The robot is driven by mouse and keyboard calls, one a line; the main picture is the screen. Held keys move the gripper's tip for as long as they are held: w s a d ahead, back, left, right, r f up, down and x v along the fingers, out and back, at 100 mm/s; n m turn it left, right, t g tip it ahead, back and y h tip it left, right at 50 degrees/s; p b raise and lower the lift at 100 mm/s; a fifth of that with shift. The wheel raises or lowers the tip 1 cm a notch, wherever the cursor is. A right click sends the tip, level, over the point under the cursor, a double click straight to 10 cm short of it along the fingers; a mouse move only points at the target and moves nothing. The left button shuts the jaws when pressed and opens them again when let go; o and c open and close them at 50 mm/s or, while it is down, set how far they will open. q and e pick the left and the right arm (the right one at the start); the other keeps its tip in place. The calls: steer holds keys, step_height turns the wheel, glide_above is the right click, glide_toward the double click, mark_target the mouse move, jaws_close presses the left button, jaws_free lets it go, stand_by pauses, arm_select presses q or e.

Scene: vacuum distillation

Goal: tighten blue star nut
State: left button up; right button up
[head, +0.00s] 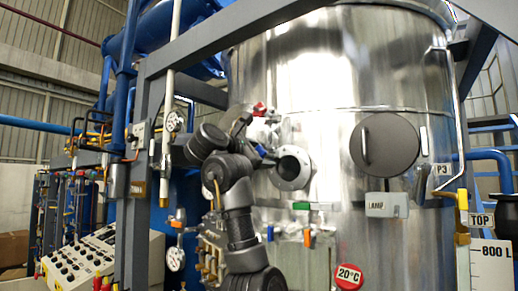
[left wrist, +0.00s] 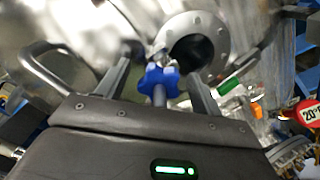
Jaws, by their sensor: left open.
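The blue star nut (left wrist: 158,80) shows in the left wrist view, with its stem running down toward my palm. It lies between the two spread fingers of my left gripper (left wrist: 161,87), with a gap on either side. In the head view my left gripper (head: 266,157) is at the steel vessel's front, just left of the round flanged port (head: 292,168). My arm hides much of the nut's surroundings there. My right gripper is not in view.
The steel vessel (head: 330,100) fills the middle. A round dark cover (head: 385,146) and a LAMP box (head: 387,205) are on its right. A green-handled valve (head: 301,206) is below the port. A control panel (head: 85,262) stands at lower left.

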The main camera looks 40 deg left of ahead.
arm_select(q)
steer(key=shift+c, duration=0.2)
steer(key=c, duration=1)
steer(key=shift+o, duration=0.2)
